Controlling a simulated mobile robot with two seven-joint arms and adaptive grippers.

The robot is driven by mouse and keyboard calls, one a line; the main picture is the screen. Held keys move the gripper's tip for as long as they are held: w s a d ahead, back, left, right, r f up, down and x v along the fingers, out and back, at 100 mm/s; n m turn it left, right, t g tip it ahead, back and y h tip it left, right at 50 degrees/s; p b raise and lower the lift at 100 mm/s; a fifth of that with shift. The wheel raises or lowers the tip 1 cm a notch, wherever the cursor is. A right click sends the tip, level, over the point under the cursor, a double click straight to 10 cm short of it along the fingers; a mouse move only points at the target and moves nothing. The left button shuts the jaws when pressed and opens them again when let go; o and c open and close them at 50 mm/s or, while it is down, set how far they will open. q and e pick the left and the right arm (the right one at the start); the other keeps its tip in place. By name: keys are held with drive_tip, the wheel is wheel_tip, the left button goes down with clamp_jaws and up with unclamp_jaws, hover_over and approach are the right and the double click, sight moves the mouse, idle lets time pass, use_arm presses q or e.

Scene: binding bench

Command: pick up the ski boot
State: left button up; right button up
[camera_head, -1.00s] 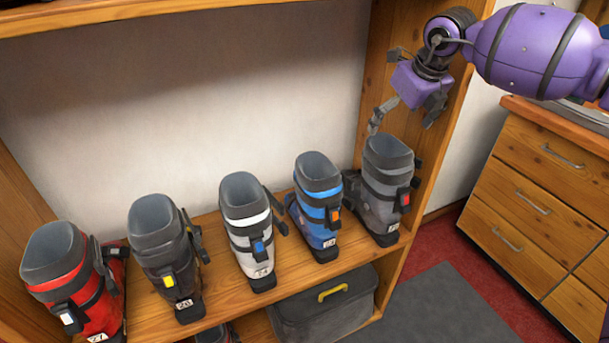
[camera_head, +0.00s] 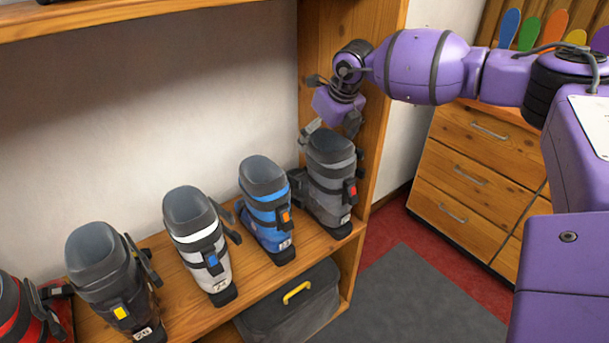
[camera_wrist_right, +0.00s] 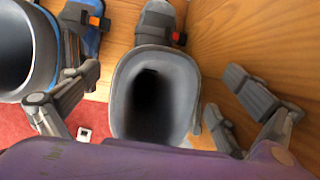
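Several ski boots stand upright in a row on a wooden shelf. The rightmost is a grey boot with a red buckle (camera_head: 328,185). My right gripper (camera_head: 330,127) is open just above its cuff, fingers pointing down. In the right wrist view the open fingers (camera_wrist_right: 163,82) spread to either side of the grey boot's dark opening (camera_wrist_right: 152,105); I see no clear contact. Left of it stand a blue boot with an orange buckle (camera_head: 264,212), a white-and-grey boot (camera_head: 205,258), a dark grey boot with a yellow buckle (camera_head: 105,285) and a cut-off red boot (camera_head: 18,320). My left gripper is out of view.
The shelf's wooden side panel (camera_head: 375,110) rises close on the right of the grey boot. A dark box with a yellow handle (camera_head: 290,315) sits below the shelf board. A drawer cabinet (camera_head: 460,170) stands to the right, beyond red carpet and a grey mat (camera_head: 430,305).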

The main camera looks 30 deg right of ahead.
drive_tip(key=c, duration=2)
drive_tip(key=shift+w+r, duration=0.1)
drive_tip(key=shift+r, duration=0.05)
